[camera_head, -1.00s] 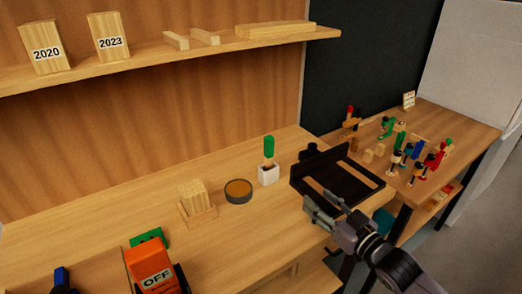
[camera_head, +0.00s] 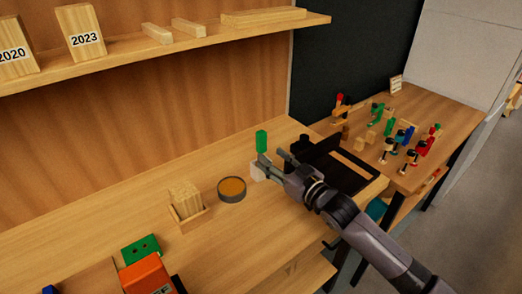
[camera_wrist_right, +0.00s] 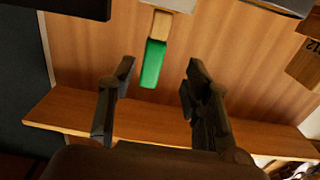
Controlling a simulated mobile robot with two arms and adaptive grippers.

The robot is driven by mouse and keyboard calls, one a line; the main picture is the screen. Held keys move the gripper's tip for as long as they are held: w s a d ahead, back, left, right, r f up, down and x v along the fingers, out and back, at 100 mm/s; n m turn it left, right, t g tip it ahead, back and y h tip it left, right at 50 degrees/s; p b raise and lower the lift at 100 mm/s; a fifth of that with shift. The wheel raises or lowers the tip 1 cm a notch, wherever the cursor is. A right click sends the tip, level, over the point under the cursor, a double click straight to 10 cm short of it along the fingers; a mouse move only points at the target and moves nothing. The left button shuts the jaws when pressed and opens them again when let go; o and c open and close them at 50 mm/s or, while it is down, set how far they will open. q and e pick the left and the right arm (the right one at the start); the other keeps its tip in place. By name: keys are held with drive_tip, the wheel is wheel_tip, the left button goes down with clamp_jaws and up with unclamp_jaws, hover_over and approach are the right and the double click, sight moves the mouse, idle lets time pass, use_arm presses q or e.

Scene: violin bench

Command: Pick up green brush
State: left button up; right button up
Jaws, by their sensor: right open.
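The green brush (camera_head: 261,140) stands upright in a small white holder (camera_head: 257,172) on the bench; its lower part and much of the holder are hidden behind my right gripper (camera_head: 272,156). That gripper is open and empty, close in front of the brush. In the right wrist view the brush's green part (camera_wrist_right: 152,64) and wooden part (camera_wrist_right: 162,24) appear in the gap between the open fingers (camera_wrist_right: 160,66), nearer the left finger. I cannot tell how far beyond the fingertips it is. My left gripper is not in view.
A round dark tin (camera_head: 232,190) and a wooden block holder (camera_head: 187,212) stand left of the brush. A black tray (camera_head: 338,178) is behind my right arm. A shelf (camera_head: 180,49) runs above. Clamps crowd the right side table (camera_head: 455,124).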

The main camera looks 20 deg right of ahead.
sight(264, 147)
drive_tip(key=shift+x, duration=1.1)
drive_tip(key=shift+w+d+r, duration=0.1)
drive_tip(key=shift+w+r, duration=0.05)
drive_tip(key=shift+w, duration=0.2)
drive_tip(key=p+x, duration=0.1)
drive_tip(key=x, duration=0.2)
drive_tip(key=shift+w+d, duration=0.15)
drive_tip(key=shift+w, duration=0.15)
drive_tip(key=shift+w+a, duration=0.2)
drive_tip(key=shift+w, duration=0.2)
drive_tip(key=shift+c, duration=0.5)
clamp_jaws()
